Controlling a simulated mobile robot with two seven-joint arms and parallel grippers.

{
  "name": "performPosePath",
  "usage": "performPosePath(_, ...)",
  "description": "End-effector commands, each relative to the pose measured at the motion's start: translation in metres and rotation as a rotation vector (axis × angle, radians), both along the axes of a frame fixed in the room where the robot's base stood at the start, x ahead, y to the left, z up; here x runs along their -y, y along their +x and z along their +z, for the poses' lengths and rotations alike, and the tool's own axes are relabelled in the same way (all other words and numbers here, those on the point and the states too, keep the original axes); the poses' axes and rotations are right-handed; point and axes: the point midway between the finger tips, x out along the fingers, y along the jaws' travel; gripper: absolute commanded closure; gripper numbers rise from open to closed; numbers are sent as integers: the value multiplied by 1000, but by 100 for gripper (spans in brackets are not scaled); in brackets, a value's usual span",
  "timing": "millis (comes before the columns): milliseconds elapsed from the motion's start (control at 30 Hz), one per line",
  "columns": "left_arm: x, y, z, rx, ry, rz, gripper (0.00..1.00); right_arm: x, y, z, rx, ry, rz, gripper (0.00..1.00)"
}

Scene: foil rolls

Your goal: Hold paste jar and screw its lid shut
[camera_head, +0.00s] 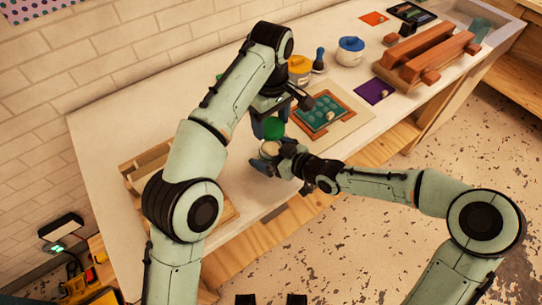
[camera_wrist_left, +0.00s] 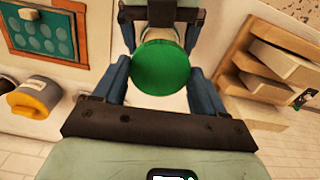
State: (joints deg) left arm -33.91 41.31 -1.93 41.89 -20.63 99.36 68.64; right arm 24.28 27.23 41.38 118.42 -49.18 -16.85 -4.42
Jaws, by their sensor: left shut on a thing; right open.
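My left gripper (camera_head: 271,128) is shut on the round green lid (camera_head: 274,127), holding it by its sides above the table. The lid also shows in the left wrist view (camera_wrist_left: 161,67) between the fingers. A pale paste jar (camera_head: 270,148) is just under the lid, between the fingers of my right gripper (camera_head: 268,160), which is open around it. The lid hides most of the jar in the left wrist view, and I cannot tell whether the two touch. The right gripper's dark body shows at the top of that view.
A yellow-lidded jar (camera_head: 300,66) and a blue-lidded jar (camera_head: 350,50) stand at the back. A framed green panel (camera_head: 320,113) lies right of the grippers. Wooden rails (camera_head: 428,52) and a purple card (camera_head: 373,91) lie farther right. A wooden rack (camera_head: 137,174) is at left.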

Motion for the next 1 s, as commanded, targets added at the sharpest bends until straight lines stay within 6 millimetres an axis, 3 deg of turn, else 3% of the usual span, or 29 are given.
performPosePath(200,0,0,0,0,0,0,57,0,0,0,0,0,-1,0)
performPosePath(433,0,0,0,0,0,0,57,0,0,0,0,0,-1,75)
performPosePath(567,0,0,-5,-1,2,0,57,0,0,0,0,0,0,76)
performPosePath(833,-1,-1,-42,-2,2,0,57,0,0,0,0,0,0,76)
performPosePath(1000,0,0,-50,1,0,1,57,0,0,0,1,1,0,76)
